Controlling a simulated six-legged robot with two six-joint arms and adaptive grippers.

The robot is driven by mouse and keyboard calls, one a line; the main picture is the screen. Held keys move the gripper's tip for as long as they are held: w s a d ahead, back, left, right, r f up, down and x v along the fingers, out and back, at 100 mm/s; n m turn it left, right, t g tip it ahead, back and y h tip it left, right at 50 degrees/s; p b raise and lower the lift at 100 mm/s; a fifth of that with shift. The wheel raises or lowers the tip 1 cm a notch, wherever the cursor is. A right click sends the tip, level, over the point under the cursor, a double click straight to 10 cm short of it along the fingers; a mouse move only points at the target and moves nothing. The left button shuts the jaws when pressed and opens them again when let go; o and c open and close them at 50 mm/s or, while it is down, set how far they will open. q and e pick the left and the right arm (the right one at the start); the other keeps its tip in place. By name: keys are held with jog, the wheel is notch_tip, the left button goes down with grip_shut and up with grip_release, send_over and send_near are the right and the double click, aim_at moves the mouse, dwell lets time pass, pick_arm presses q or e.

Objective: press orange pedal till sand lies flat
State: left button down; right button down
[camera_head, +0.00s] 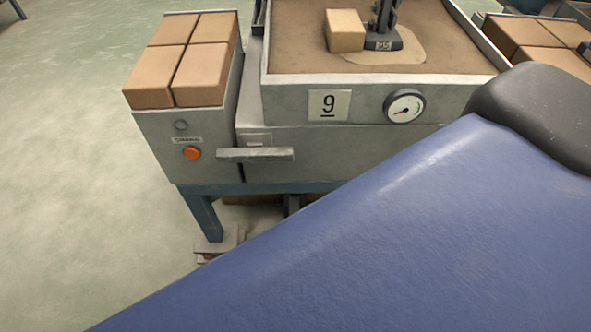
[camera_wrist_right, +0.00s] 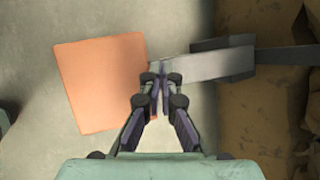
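The orange pedal (camera_wrist_right: 100,82) is a flat square plate in the right wrist view, left of my right gripper. A grey bar (camera_wrist_right: 208,67) runs from beside it to a dark bracket at the right. My right gripper (camera_wrist_right: 160,82) has its fingertips together, over the gap between plate and bar; I cannot tell its height or any contact. In the head view, brown sand (camera_head: 300,35) fills the tray (camera_head: 290,88) marked 9. It looks mostly level, with a paler patch (camera_head: 385,60) around a tan block and a dark tool. My left gripper is out of view.
A dial gauge (camera_head: 404,106) is on the tray front. A large blue surface hides the lower right. The floor at left is clear.

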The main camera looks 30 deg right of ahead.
jog(key=shift+s+a+f, duration=0.2)
jog(key=shift+s+f, duration=0.15)
jog(key=shift+f, duration=0.2)
dwell(0.5)
jog(key=shift+d+r+p, duration=0.2)
jog(key=shift+r+p, duration=1.95)
jog(key=shift+r, duration=0.25)
jog(key=shift+w+r+p, duration=0.25)
jog(key=shift+r+p, duration=0.15)
jog(key=shift+r, duration=0.2)
jog(key=r+p, duration=0.3)
jog(key=r, duration=0.2)
jog(key=shift+w+d+p, duration=0.1)
jog(key=shift+w+p, duration=0.1)
jog(key=shift+p, duration=0.2)
dwell(0.4)
